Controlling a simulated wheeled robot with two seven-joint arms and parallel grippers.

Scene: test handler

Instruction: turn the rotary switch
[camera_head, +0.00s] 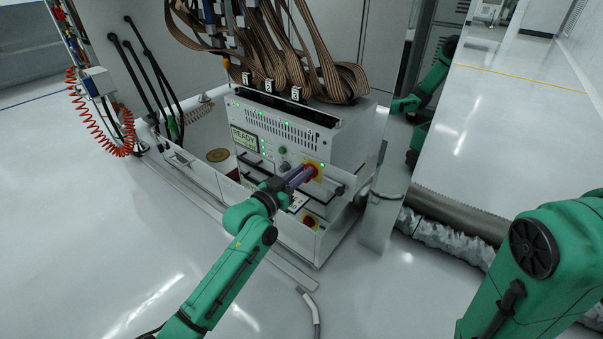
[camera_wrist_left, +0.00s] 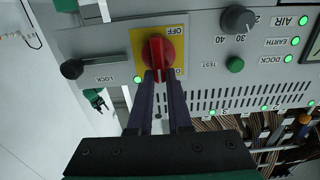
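The rotary switch is a red knob (camera_wrist_left: 158,50) on a yellow plate (camera_wrist_left: 138,38) marked OFF, with a second label partly hidden by a finger. In the head view the switch (camera_head: 311,170) sits on the right part of the white handler front (camera_head: 325,151). My left gripper (camera_wrist_left: 159,76) reaches it straight on. Its two dark fingers lie on either side of the knob's raised bar and appear closed on it. In the head view this gripper (camera_head: 304,174) hides part of the knob. My right arm shows at the lower right; its gripper is out of view.
A black dial (camera_wrist_left: 238,18), a green TEST button (camera_wrist_left: 235,64) and a LOCK handle (camera_wrist_left: 72,69) flank the switch. A READY display (camera_head: 244,138) is at the left of the front. Brown ribbon cables (camera_head: 290,60) hang above. A hose end (camera_head: 310,305) lies on the floor.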

